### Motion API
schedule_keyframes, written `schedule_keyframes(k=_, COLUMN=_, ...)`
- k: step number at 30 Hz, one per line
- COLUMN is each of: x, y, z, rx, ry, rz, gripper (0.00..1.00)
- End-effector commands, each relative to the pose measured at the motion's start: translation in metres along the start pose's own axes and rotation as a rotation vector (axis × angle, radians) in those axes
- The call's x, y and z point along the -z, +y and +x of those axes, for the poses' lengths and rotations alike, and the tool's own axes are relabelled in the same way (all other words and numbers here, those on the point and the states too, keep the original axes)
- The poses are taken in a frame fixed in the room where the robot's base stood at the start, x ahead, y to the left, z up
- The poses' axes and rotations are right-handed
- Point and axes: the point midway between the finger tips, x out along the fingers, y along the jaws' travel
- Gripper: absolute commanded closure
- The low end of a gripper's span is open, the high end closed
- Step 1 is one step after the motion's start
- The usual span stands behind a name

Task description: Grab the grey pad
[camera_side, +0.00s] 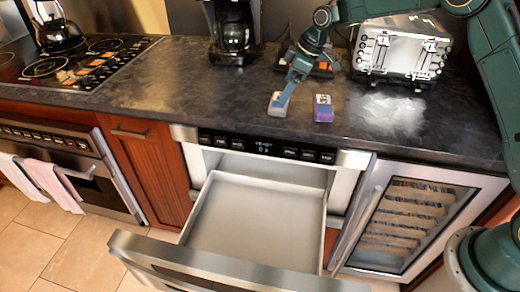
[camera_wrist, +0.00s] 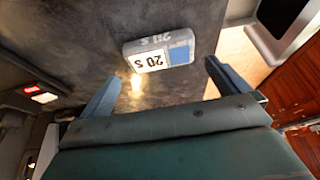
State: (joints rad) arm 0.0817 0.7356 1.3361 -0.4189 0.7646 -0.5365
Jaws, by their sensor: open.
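The grey pad (camera_side: 277,104) lies on the dark countertop near its front edge, left of a purple pad. My gripper (camera_side: 287,92) is right at the grey pad in the side view, its tip partly overlapping it there; contact cannot be told. In the wrist view a pale grey block (camera_wrist: 160,52) with a "20 S" label and a blue patch, apparently the grey pad, lies ahead of my open gripper (camera_wrist: 161,72). Nothing is between the fingers.
The purple pad (camera_side: 323,108) stands close to the right. A toaster (camera_side: 402,48) and a coffee maker (camera_side: 234,32) stand behind. An open microwave drawer (camera_side: 255,215) juts out below the counter. The counter to the left is clear up to the cooktop (camera_side: 75,62).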

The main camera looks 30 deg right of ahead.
Motion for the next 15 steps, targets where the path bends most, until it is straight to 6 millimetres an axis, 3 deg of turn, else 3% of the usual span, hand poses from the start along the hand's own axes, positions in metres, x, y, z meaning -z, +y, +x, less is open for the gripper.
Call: schedule_keyframes(k=15, x=-0.001, y=-0.001, z=0.048, rx=0.0, ry=0.0, rz=0.0, gripper=0.0)
